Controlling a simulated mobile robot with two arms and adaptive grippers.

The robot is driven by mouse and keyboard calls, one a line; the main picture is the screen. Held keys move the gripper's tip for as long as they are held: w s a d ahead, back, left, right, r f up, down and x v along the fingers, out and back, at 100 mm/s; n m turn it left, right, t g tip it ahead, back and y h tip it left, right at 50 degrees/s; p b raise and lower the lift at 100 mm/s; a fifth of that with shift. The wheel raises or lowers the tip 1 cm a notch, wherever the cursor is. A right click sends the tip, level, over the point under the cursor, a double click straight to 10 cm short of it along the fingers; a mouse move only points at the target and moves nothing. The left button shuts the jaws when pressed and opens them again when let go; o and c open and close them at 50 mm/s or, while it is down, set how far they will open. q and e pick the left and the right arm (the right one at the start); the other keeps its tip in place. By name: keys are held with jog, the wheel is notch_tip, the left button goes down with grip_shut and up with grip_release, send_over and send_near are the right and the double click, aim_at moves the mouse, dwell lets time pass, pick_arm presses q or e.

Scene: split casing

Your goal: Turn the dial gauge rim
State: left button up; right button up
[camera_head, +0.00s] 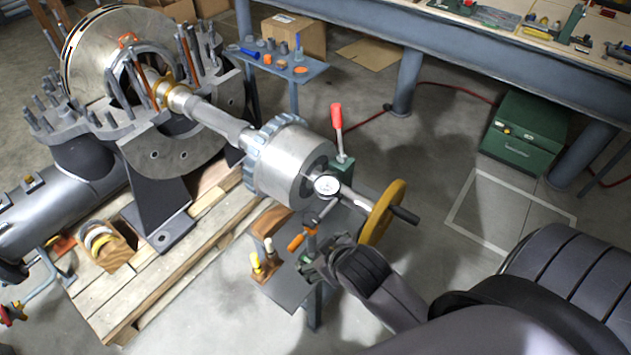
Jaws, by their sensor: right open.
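The dial gauge (327,186) has a round white face with a thin rim. It sits in front of the end of the large metal coupling (285,165), on a thin stand with an orange knob (295,243). My right gripper (318,260) reaches in from the lower right. It is open, below the gauge and apart from its rim, close to the stand's lower part. Its fingertips are small and partly hard to tell from the parts behind them. My left gripper is not in view.
A yellow handwheel (382,212) and a red-knobbed lever (337,117) stand close to the gauge. Yellow-handled tools (264,268) are left of my gripper. The split casing (185,140) stands on a wooden pallet (150,280). A green toolbox (520,135) sits on the floor at right.

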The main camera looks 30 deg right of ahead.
jog(key=w+a+r+n+t+y, duration=0.1)
jog(key=w+a+r+n+t, duration=0.15)
jog(key=w+r, duration=0.4)
jog(key=w+a+r+n+t+y, duration=0.1)
jog(key=w+r+n+t, duration=0.1)
jog(key=w+r+t, duration=0.4)
jog(key=w+a+r+n+t, duration=0.2)
jog(key=w+r, duration=0.2)
jog(key=r, duration=0.4)
jog(key=w+a+r+n+t+y, duration=0.2)
jog(key=a+r+n+y, duration=0.5)
jog(key=r+n+y, duration=0.15)
jog(key=s+a+r+n+g+y, duration=0.2)
jog(key=a+r+n+g+y, duration=0.15)
jog(key=n+y, duration=0.2)
jog(key=n+g+h, duration=1.5)
jog(key=n+g, duration=0.1)
jog(key=n, duration=0.2)
send_near(327, 185)
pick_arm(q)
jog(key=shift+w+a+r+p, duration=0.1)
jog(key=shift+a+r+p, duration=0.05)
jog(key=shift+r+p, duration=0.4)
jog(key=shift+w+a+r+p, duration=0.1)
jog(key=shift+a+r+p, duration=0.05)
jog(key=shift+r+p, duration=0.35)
pick_arm(e)
jog(key=f, duration=0.8)
jog(key=shift+w+a, duration=0.15)
jog(key=shift+w, duration=0.05)
